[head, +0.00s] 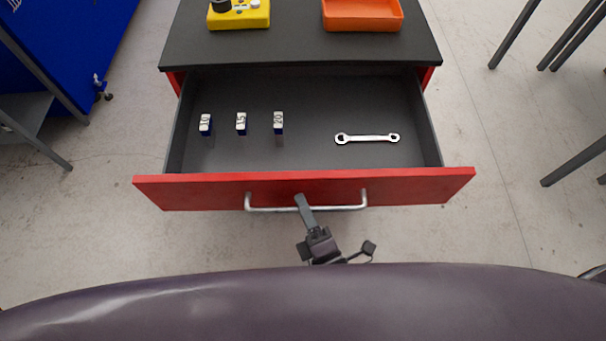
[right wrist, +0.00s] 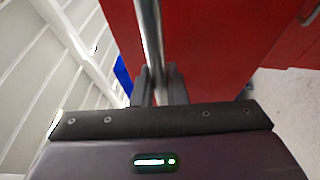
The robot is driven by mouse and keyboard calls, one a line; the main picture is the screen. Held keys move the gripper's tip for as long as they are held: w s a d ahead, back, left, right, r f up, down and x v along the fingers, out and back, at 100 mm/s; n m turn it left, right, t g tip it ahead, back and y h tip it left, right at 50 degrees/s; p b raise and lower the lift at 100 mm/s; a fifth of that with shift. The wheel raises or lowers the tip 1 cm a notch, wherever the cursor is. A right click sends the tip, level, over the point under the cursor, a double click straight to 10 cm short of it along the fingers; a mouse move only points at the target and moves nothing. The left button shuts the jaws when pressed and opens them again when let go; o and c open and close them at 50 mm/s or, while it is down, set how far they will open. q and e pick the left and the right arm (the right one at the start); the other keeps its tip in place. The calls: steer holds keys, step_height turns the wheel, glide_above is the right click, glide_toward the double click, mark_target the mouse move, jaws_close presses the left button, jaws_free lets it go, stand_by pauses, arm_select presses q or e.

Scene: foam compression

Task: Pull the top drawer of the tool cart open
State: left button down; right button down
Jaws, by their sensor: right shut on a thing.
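The top drawer (head: 300,188) of the tool cart (head: 300,47) stands pulled out, its red front well away from the dark cart top. A silver bar handle (head: 335,208) runs along the drawer front; it also shows in the right wrist view (right wrist: 149,35). My right gripper (head: 301,203) is at the middle of the handle and shut on it. In the right wrist view its fingers (right wrist: 158,85) are on either side of the bar. My left gripper is not in view.
In the drawer lie several small labelled blocks (head: 241,123) and a wrench (head: 367,138). A yellow device (head: 239,15) and an orange tray (head: 362,15) are on the cart top. Blue furniture (head: 65,45) stands left, dark legs (head: 575,160) right. Floor beside the drawer is clear.

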steer(key=shift+s+p, duration=0.3)
steer(key=shift+s, duration=1.1)
steer(key=c, duration=1.5)
jaws_free()
steer(key=shift+o, duration=0.2)
steer(key=b+v, duration=0.1)
steer(key=v, duration=0.6)
steer(key=shift+s+b, duration=0.3)
steer(key=shift+s, duration=0.1)
steer(key=shift+d+f, duration=0.1)
